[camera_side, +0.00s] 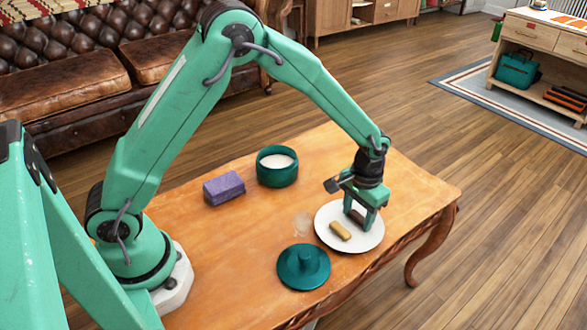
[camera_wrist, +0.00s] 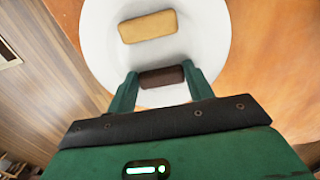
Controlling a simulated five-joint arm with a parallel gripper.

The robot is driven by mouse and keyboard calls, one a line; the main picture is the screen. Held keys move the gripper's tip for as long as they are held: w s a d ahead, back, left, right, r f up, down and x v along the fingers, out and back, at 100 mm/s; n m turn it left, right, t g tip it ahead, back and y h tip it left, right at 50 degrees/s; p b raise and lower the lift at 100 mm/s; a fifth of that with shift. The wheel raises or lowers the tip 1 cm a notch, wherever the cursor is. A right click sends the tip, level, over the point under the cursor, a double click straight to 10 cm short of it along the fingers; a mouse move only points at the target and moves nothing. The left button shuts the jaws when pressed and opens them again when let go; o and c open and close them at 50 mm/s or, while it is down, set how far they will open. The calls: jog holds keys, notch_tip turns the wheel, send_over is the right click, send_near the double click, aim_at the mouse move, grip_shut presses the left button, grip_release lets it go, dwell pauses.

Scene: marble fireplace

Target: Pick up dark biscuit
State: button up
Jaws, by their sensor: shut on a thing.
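The dark biscuit (camera_wrist: 161,77) is between the two green fingers of my gripper (camera_wrist: 160,76) in the wrist view, and the fingers are shut on it. In the side view the dark biscuit (camera_side: 356,215) shows partly between the fingers of my gripper (camera_side: 362,218), over the white plate (camera_side: 372,240). I cannot tell whether it still touches the plate. A light tan biscuit (camera_side: 340,231) lies on the plate beside it, and it also shows in the wrist view (camera_wrist: 148,27).
A teal lid (camera_side: 303,267) with a knob lies in front of the plate. A teal pot (camera_side: 277,167) with white contents and a purple block (camera_side: 224,188) stand farther back. The wooden table (camera_side: 240,250) has bare room at the left front, and its right edge is near the plate.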

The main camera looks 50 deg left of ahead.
aim_at(357, 218)
jog(key=shift+r, duration=0.1)
jog(key=shift+r, duration=0.5)
notch_tip(357, 218, up, 3)
jog(key=shift+d+r, duration=0.1)
jog(key=s+d+r, duration=0.6)
jog(key=s+d, duration=0.1)
jog(key=s, duration=0.1)
jog(key=shift+s+d+r, duration=0.25)
jog(key=shift+d+r, duration=0.05)
jog(key=shift+d, duration=0.1)
